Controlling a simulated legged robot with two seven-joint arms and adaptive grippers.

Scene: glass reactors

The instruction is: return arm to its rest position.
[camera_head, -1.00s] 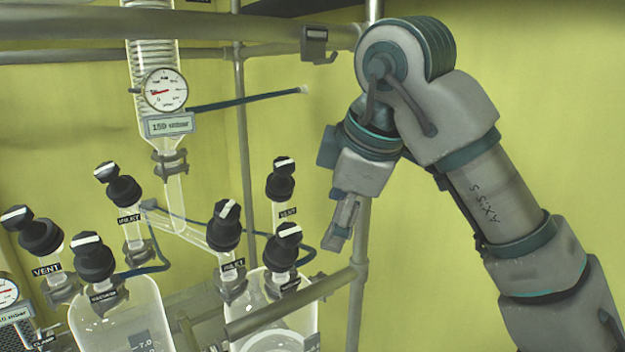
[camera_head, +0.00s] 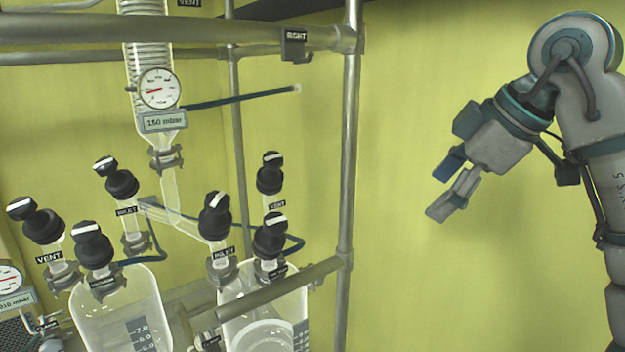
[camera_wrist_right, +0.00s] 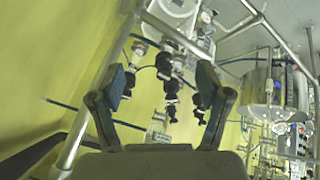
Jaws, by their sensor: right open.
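My right arm (camera_head: 590,130) is at the right side of the head view, bent, with its hand pointing down and to the left. My right gripper (camera_head: 442,195) is open and empty, in front of the bare yellow wall. It is right of the metal frame and apart from it. In the right wrist view the two fingers of the right gripper (camera_wrist_right: 160,95) are spread with nothing held between them; black valve knobs show beyond them. My left gripper is in neither view.
A metal frame post (camera_head: 347,170) and an upper rail (camera_head: 200,30) stand left of my arm. Behind them are glass reactors (camera_head: 130,320) with black valve knobs (camera_head: 215,213) and a pressure gauge (camera_head: 158,88). The space between the post and my gripper is clear.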

